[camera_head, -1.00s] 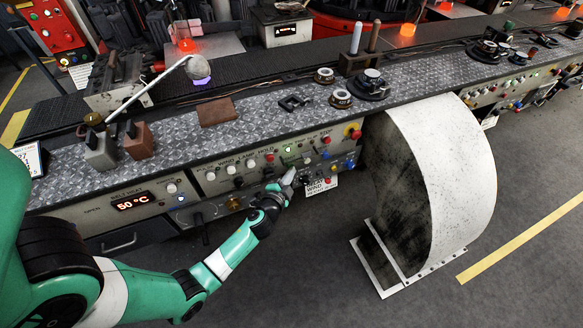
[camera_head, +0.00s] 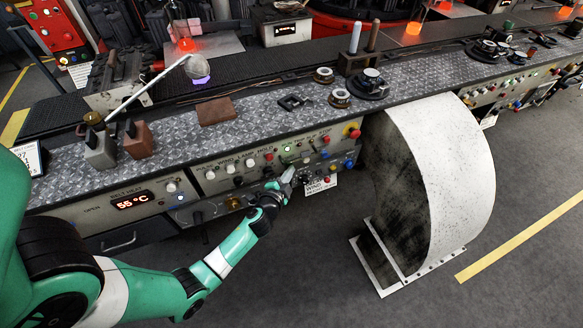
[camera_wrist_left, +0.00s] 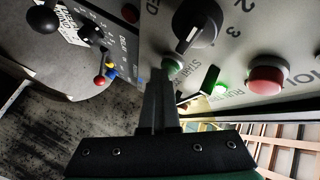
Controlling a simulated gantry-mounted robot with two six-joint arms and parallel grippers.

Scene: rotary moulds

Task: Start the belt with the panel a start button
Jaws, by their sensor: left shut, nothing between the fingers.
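The control panel (camera_head: 222,184) is set in the front of the bench, with knobs, coloured buttons and lamps. My left gripper (camera_head: 290,176) is shut and empty, with its tips at the panel's lower middle. In the left wrist view the shut fingers (camera_wrist_left: 160,82) point at a green button (camera_wrist_left: 172,64) marked START. The tips overlap its lower edge; I cannot tell whether they touch it. A black rotary knob (camera_wrist_left: 197,22) sits above it. A lit green lamp (camera_wrist_left: 220,89) and a red button (camera_wrist_left: 267,74) are to the right. My right gripper is out of view.
A large curved white guard (camera_head: 445,170) stands on the floor to the right. A red emergency knob (camera_head: 353,131) sits at the panel's right end. A white label (camera_head: 321,184) hangs below the panel. The floor in front is clear.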

